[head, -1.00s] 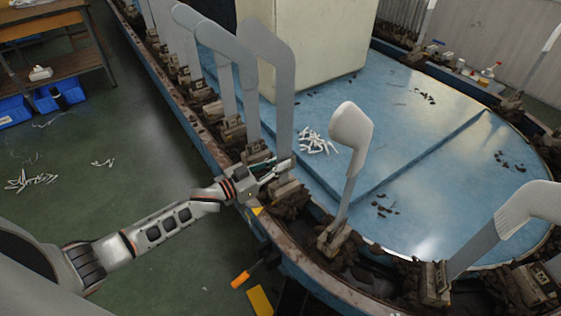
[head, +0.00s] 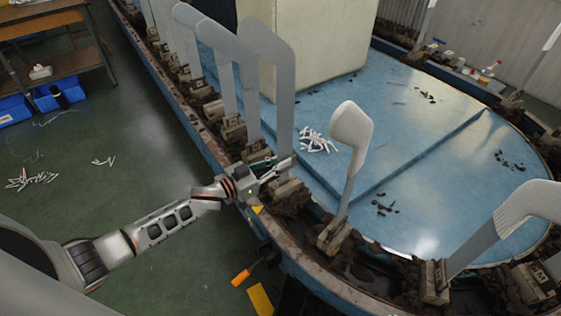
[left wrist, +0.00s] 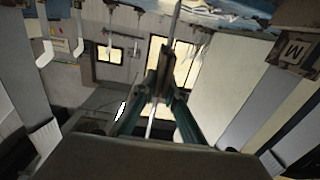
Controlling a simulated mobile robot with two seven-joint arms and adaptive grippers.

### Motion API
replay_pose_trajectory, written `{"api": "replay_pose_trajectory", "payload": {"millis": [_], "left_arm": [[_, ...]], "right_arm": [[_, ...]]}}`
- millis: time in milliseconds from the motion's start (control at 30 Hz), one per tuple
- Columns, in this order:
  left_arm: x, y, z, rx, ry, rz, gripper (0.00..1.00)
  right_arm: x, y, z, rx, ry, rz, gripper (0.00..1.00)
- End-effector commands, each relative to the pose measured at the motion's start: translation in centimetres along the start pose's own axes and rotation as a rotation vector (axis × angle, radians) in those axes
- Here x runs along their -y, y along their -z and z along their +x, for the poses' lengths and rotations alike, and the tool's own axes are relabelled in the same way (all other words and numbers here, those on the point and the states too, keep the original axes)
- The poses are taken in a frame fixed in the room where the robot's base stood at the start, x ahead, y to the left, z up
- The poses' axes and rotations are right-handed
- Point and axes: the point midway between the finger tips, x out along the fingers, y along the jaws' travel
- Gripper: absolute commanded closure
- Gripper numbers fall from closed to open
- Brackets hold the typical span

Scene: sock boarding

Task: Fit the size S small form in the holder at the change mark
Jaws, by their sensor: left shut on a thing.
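A flat grey form (head: 270,75) with a bent top stands nearly upright in the head view, above the holder (head: 288,188) by the yellow triangular change mark (head: 257,210). My left gripper (head: 276,169) is shut on this form near its lower end. The gripper hides part of the form's foot, so I cannot tell whether it is seated in the holder. In the left wrist view, the green fingers (left wrist: 160,108) close around a thin piece, seemingly the form seen edge-on (left wrist: 176,18). I cannot read a size on it. My right gripper is not in view.
Other grey forms (head: 222,65) stand in holders behind. A form with a white sock (head: 352,130) stands in front to the right. The blue round table (head: 420,150) holds white scraps (head: 318,141). An orange-handled tool (head: 241,277) is at the rim's outer side.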

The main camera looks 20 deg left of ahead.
Motion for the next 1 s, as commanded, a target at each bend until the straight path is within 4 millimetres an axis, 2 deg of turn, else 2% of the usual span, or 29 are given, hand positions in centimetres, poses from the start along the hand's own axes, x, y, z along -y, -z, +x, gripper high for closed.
{"api": "replay_pose_trajectory", "payload": {"millis": [367,1000], "left_arm": [[0.03,0.27,0.08,-0.004,0.0,0.001,1.0],[0.04,0.27,0.07,-0.004,0.0,-0.001,1.0]], "right_arm": [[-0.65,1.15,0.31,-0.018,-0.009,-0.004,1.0],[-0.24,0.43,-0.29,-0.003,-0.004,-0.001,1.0]]}}
